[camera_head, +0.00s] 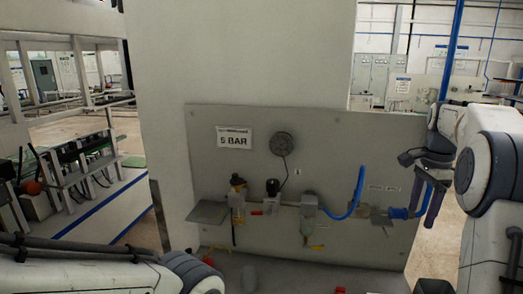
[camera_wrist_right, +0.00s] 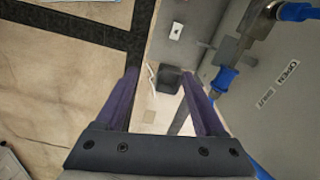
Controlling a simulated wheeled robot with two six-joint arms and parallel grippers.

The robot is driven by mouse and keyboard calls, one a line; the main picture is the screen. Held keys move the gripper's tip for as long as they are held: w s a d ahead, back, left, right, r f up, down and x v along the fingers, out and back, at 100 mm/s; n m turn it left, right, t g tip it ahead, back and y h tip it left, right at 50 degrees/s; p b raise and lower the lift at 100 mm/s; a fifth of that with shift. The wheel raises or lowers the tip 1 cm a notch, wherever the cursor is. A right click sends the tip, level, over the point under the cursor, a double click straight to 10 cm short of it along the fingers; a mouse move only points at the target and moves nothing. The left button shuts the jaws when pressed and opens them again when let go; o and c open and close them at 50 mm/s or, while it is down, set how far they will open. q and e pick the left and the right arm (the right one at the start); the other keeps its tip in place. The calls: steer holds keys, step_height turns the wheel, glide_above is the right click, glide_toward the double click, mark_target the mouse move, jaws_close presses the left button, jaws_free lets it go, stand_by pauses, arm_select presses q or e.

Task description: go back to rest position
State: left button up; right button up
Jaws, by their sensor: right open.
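My right gripper (camera_head: 425,212) is at the right edge of the grey panel in the head view, fingers pointing down. Its two purple-grey fingers are spread with nothing between them, and they also show apart in the right wrist view (camera_wrist_right: 160,76). A blue connector (camera_head: 398,213) on the panel is just left of the fingers; in the right wrist view the blue connector (camera_wrist_right: 224,79) is beside the right finger. I cannot tell from these views if they touch. My left arm lies along the bottom left of the head view; its gripper is out of frame.
The grey panel (camera_head: 350,140) carries a "5 BAR" sign (camera_head: 234,137), a round black gauge (camera_head: 282,144), a row of fittings and a blue hose (camera_head: 357,190). A white pillar (camera_head: 240,50) rises behind it. Open floor shows left of my right gripper in the wrist view.

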steer(key=s+a+f+n+b, duration=0.2)
steer(key=s+a+f+n, duration=0.3)
steer(key=a, duration=0.8)
steer(key=s+a+f+n+b, duration=0.1)
steer(key=a+f+n+b, duration=0.1)
steer(key=a+n, duration=0.8)
steer(key=s+a+f+n+b, duration=0.1)
steer(key=s+a+f+n, duration=0.2)
steer(key=s, duration=0.4)
steer(key=s+a+f+n+b, duration=0.1)
steer(key=s+a+f+n, duration=0.3)
steer(key=s+a+f, duration=0.1)
steer(key=s+a+f+n+y+b, duration=0.1)
steer(key=s+a+f+n, duration=0.3)
steer(key=s, duration=0.6)
steer(key=shift+a+b, duration=0.5)
steer(key=shift+a, duration=0.15)
steer(key=shift+d+f, duration=0.1)
